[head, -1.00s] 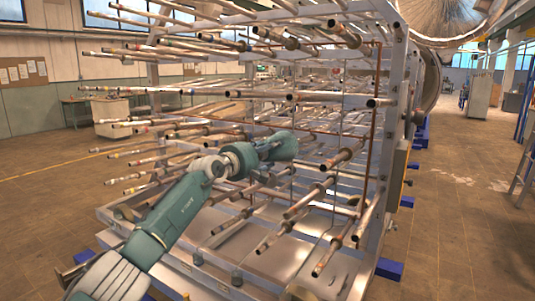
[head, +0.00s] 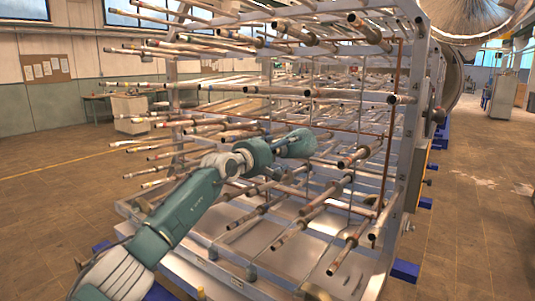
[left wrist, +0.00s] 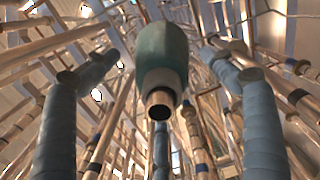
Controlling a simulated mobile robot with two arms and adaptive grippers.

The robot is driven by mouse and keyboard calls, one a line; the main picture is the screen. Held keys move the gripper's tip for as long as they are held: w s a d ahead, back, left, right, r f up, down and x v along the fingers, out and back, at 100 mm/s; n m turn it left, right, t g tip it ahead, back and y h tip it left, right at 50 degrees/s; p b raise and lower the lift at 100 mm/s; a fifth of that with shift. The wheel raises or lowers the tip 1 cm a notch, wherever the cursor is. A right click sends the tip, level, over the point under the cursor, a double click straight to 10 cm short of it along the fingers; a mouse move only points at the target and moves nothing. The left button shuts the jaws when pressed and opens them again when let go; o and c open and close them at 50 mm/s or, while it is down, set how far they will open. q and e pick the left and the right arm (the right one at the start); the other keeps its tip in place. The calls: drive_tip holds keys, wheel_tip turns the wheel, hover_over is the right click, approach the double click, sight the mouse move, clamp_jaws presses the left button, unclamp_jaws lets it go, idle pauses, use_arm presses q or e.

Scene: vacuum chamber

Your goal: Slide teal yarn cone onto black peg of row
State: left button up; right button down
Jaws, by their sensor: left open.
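A teal cone (left wrist: 163,45) with a brown tube end (left wrist: 161,101) facing the camera shows in the upper middle of the left wrist view. It looks like the yarn cone. My left gripper (left wrist: 158,56) is open, with blue-grey fingers to the left and right of the cone and another below it. I see no finger closed on it. In the head view my left arm reaches into the near side of the rack (head: 411,125), and its fingers are hard to make out. I cannot single out the black peg among the many rods. My right gripper is not in view.
Many rods (head: 340,210) stick out of the rack in close rows around my left arm. Blue blocks (head: 404,271) lie at the rack's foot. A white cabinet (head: 132,113) stands at the back left. The floor left and right of the rack is open.

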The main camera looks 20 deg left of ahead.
use_arm(q)
drive_tip(key=v, duration=0.9)
drive_tip(key=shift+s+a+r, duration=0.15)
drive_tip(key=shift+s, duration=0.15)
